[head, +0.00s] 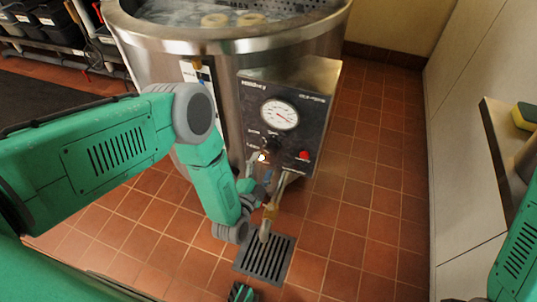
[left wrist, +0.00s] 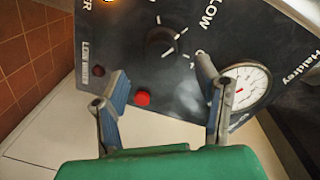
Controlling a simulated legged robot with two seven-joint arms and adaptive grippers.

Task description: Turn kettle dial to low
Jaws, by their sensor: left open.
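The kettle (head: 215,45) is a large round steel vessel with a dark control panel (head: 325,105) on its front. In the left wrist view the black dial (left wrist: 163,41) sits in the panel's upper middle, with white marks around it and the label LOW (left wrist: 209,14) to its right. My left gripper (head: 272,166) is in front of the panel's lower part. In the left wrist view its two fingers (left wrist: 162,83) are spread wide, with nothing between them; the dial lies beyond their tips. I cannot tell the exact gap to the panel.
A red button (head: 304,155) and a round white gauge (head: 280,114) are on the same panel. A pipe valve (head: 270,212) hangs below it over a floor drain (head: 265,260). A counter with a yellow sponge (head: 525,115) is at right. Tiled floor right of the kettle is clear.

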